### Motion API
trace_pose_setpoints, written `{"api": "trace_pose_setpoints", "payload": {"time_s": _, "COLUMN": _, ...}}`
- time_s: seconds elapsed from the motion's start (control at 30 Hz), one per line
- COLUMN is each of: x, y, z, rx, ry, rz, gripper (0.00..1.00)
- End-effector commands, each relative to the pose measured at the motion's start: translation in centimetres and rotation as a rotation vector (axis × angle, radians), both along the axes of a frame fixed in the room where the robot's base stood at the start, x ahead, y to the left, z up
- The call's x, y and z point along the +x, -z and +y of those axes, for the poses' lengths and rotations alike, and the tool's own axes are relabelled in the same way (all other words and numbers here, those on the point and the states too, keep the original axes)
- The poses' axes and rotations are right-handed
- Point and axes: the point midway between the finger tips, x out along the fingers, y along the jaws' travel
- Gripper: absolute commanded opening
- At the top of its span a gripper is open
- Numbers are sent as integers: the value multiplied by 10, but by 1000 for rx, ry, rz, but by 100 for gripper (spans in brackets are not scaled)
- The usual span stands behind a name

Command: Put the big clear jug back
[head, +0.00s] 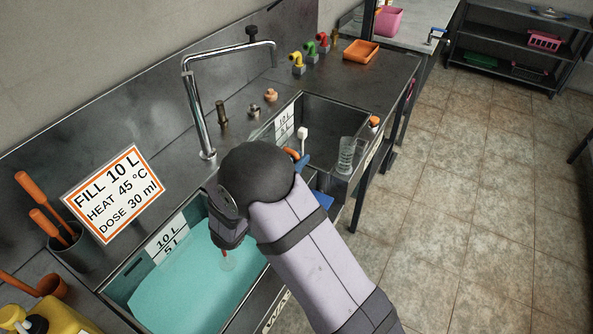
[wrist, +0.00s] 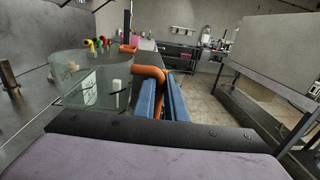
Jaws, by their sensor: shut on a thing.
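The big clear jug (wrist: 85,88) is at the left of the wrist view, with its orange handle (wrist: 150,72) towards my gripper. My gripper (wrist: 160,90) has its blue fingers shut on that handle. In the head view my gripper (head: 302,162) is over the sink, largely hidden by my wrist. A bit of the orange handle (head: 291,153) shows beside the fingers; most of the jug's body is hidden or too faint to make out. I cannot tell whether the jug touches anything beneath it.
The left basin holds teal liquid (head: 180,285). A smaller clear measuring cup (head: 346,155) stands by the right basin's edge. A tall tap (head: 200,115) rises behind the sink. An orange tray (head: 361,51) and coloured valves (head: 310,50) are at the back. A sign (head: 115,193) stands left.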

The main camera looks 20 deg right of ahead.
Motion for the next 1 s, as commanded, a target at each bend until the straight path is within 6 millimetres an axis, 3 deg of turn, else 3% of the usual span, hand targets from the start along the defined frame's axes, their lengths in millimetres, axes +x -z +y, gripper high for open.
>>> {"api": "trace_pose_setpoints", "payload": {"time_s": 0.2, "x": 0, "y": 23, "z": 0, "rx": -3, "ry": 0, "rz": 3, "gripper": 0}}
{"api": "trace_pose_setpoints", "payload": {"time_s": 0.6, "x": 0, "y": 36, "z": 0, "rx": 0, "ry": -1, "rz": 4, "gripper": 0}}
{"api": "trace_pose_setpoints", "payload": {"time_s": 0.63, "x": 0, "y": 36, "z": 0, "rx": -1, "ry": -1, "rz": 6, "gripper": 13}}
{"api": "trace_pose_setpoints", "payload": {"time_s": 0.7, "x": -1, "y": 36, "z": 0, "rx": -1, "ry": -1, "rz": 6, "gripper": 30}}
{"api": "trace_pose_setpoints", "payload": {"time_s": 1.0, "x": 0, "y": 36, "z": 0, "rx": -1, "ry": 0, "rz": 2, "gripper": 30}}
